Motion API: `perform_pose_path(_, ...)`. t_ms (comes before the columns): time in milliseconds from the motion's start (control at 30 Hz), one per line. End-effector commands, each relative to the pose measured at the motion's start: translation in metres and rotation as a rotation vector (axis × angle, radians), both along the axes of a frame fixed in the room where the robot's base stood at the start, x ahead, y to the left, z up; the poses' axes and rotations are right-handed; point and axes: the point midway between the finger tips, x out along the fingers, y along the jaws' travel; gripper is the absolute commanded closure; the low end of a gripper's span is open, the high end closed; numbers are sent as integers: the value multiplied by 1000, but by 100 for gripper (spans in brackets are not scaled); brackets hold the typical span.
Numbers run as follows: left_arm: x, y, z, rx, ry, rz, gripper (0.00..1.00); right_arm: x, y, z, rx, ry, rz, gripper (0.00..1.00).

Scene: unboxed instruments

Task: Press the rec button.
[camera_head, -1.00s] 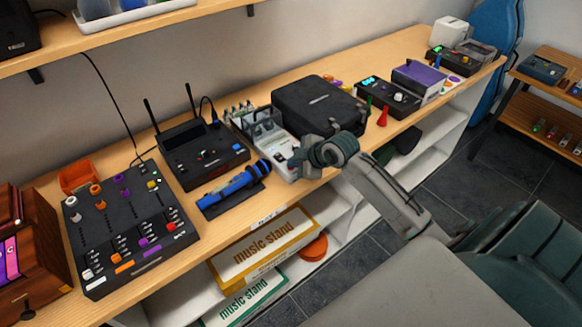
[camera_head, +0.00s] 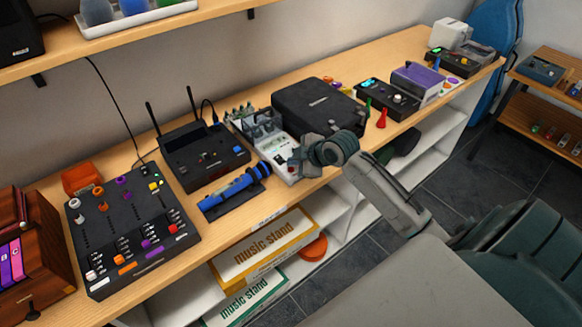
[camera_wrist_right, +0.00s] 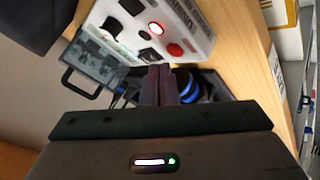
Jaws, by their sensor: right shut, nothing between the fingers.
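A white device (camera_head: 278,151) stands on the bench near the front edge, left of my right gripper. In the right wrist view its white panel (camera_wrist_right: 196,20) carries a red-rimmed lit button (camera_wrist_right: 157,28), a plain red round button (camera_wrist_right: 175,50) and black knobs. Lettering on the panel is too blurred to read, so I cannot tell which button is rec. My right gripper (camera_head: 295,158) is shut and empty at the device's right side; in the wrist view its fingertips (camera_wrist_right: 158,70) lie just below the buttons. Contact cannot be told. My left gripper is out of view.
A blue microphone (camera_head: 240,183) lies left of the device, with a black receiver (camera_head: 195,160) behind it. A black case (camera_head: 320,105) stands behind my gripper. A mixer (camera_head: 125,230) is further left. Music stand boxes (camera_head: 262,250) sit on the shelf below.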

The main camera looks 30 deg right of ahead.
Motion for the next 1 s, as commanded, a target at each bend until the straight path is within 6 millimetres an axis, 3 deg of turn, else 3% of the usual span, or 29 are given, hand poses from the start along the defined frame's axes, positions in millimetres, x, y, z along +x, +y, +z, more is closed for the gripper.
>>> perform_pose_path(267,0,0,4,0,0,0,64,0,0,5,0,-1,-1,100)
perform_pose_path(733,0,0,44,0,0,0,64,0,0,50,0,-1,-1,100)
perform_pose_path(1000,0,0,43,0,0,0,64,0,0,50,0,-1,-1,100)
